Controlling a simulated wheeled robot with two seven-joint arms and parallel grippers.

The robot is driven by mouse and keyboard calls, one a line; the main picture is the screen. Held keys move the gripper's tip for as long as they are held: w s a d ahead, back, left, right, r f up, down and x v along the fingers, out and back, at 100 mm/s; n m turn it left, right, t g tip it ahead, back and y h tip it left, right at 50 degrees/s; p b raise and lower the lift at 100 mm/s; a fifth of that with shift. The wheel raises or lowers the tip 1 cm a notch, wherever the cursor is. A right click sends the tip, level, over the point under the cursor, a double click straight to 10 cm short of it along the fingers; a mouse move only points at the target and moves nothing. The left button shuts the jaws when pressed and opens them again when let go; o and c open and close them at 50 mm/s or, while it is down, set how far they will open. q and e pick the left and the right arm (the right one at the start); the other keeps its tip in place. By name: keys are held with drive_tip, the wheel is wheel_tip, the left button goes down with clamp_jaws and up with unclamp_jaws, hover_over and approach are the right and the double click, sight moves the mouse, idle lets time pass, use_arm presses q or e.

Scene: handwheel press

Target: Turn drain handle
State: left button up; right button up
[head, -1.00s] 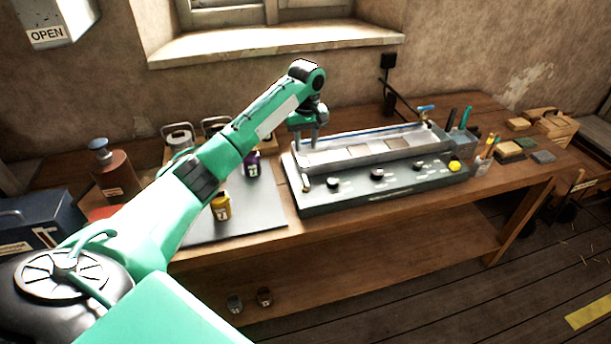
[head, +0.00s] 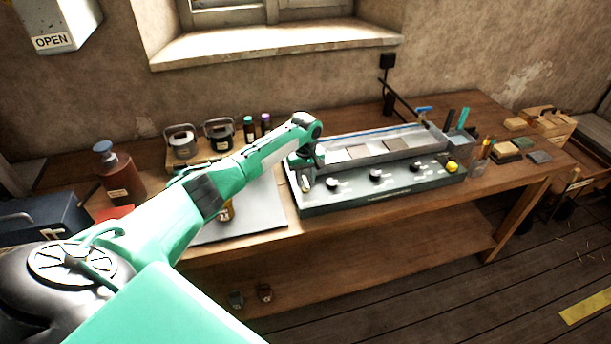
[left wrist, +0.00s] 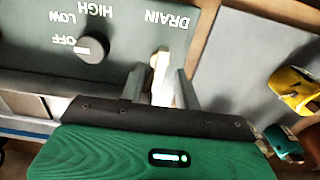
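The drain handle (left wrist: 161,72) is a pale lever beside the "DRAIN" label on the dark front panel (left wrist: 110,18) of the metal-trough machine (head: 400,192). My left gripper (left wrist: 161,78) is at the panel's left end, with one finger on each side of the handle. In the left wrist view the fingers stand apart, with a gap showing between the left finger and the handle, so it is open around it. I cannot tell whether the right finger touches. In the head view my left gripper (head: 304,181) hides most of the handle. My right gripper is not in view.
A black knob (left wrist: 93,46) marked OFF, LOW and HIGH is beside the drain handle. More knobs and a yellow button (head: 453,167) line the panel. A yellow jar (left wrist: 296,86) stands on the grey mat (head: 262,214) to the left. The window side above is clear.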

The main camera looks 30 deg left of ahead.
use_arm(q)
drive_tip(key=shift+f, duration=0.1)
drive_tip(key=c, duration=0.7)
clamp_jaws()
